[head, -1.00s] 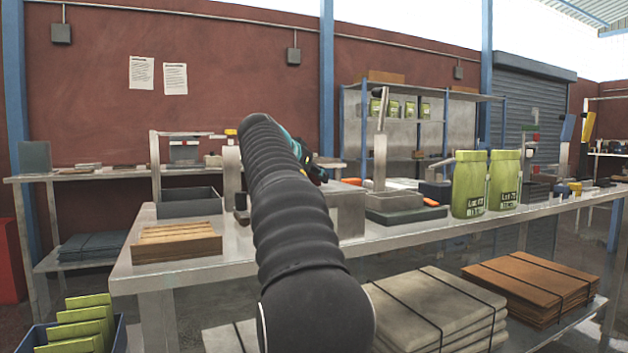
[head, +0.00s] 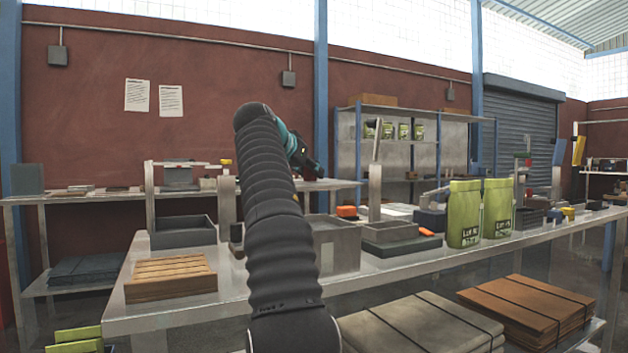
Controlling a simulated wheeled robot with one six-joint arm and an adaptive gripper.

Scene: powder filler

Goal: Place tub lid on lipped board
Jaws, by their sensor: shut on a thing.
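My gripper (head: 312,165) is at the end of my black arm, above the back of the metal bench. It is small and partly hidden behind the wrist. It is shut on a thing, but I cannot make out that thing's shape. I cannot pick out the tub lid for sure. I cannot tell for sure which thing is the lipped board. A slatted wooden board (head: 170,278) lies at the bench's front left corner, well left of and below my gripper, with nothing on it.
The metal bench (head: 245,283) bears a dark open tray (head: 183,232), a grey open box (head: 337,247), a low grey unit with a post (head: 402,244) and two green pouches (head: 464,215). An orange block (head: 346,211) stands behind.

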